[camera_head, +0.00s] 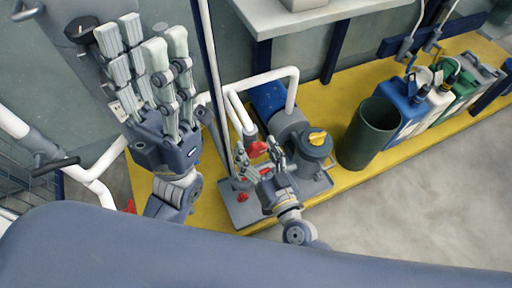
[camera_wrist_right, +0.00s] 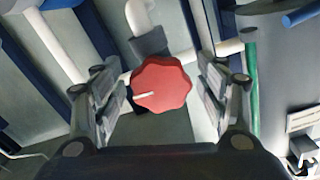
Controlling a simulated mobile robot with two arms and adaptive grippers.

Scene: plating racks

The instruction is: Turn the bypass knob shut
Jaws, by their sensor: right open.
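The red bypass knob (camera_head: 257,148) sits on the white pipework beside the pump. In the right wrist view the knob (camera_wrist_right: 160,84) is a lobed red disc with a white mark pointing left. My right gripper (camera_head: 262,158) is at the knob in the head view. In the wrist view my right gripper (camera_wrist_right: 163,95) is open, with one finger on each side of the knob and visible gaps to both. My left gripper (camera_head: 145,42) is raised at the upper left, its fingers apart and nothing between them.
A blue and grey pump (camera_head: 285,120) and a yellow-topped housing (camera_head: 316,145) stand close by. A small red handle (camera_head: 243,197) is lower down. A dark green bin (camera_head: 370,135) and several jugs (camera_head: 405,112) line the yellow platform (camera_head: 345,97). A pole (camera_head: 213,70) passes between my grippers.

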